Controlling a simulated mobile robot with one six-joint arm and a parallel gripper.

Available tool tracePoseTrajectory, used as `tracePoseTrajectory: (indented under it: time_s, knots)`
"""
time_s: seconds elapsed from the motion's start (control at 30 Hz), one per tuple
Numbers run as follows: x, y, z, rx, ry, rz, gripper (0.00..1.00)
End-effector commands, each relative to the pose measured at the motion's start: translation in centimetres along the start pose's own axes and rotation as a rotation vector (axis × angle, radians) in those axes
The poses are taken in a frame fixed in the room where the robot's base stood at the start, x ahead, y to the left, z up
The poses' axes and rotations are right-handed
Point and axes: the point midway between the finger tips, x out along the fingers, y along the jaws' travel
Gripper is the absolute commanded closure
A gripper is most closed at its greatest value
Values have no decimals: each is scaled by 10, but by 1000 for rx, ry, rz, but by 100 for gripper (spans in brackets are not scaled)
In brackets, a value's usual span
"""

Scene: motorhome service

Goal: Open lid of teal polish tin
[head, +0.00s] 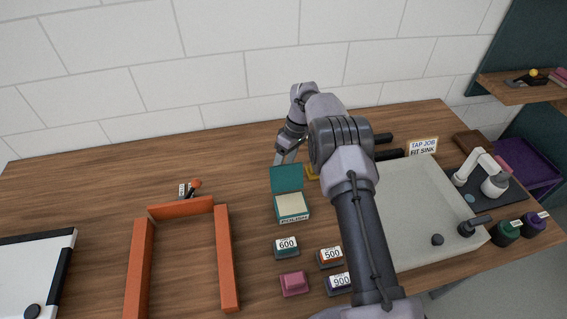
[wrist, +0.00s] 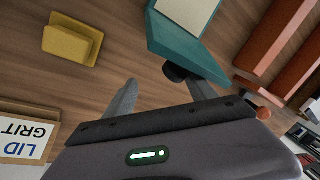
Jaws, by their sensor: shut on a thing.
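The teal polish tin (head: 292,216) stands on the wooden worktop with a POLISH label on its front. Its lid (head: 286,178) is raised about upright at the back edge, and the cream inside (head: 291,204) shows. My gripper (head: 284,156) is behind the lid, at its top edge. In the wrist view, my gripper (wrist: 162,84) has its fingers by the teal lid (wrist: 187,50), with a dark knob (wrist: 175,72) on it close to the right finger. My gripper is shut on the lid; the exact contact is partly hidden.
A yellow block (wrist: 72,42) lies beside the tin. Blocks marked 600 (head: 286,247), 500 (head: 330,257) and 900 (head: 339,283), plus a pink block (head: 294,283), sit in front. An orange frame (head: 228,270) is at left, a pale sink panel (head: 425,215) at right.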

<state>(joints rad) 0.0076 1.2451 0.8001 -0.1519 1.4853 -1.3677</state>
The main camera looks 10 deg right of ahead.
Motion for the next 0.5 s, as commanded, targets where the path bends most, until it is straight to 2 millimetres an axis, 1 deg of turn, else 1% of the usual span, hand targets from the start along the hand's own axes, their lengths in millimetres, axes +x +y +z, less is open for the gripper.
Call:
tracePoseTrajectory:
  time_s: [0.03,0.4,0.5]
  knots:
    - [8,2,7,-2,-16,-1,50]
    - [8,2,6,-2,-16,-1,50]
    - [3,2,6,-2,-16,0,50]
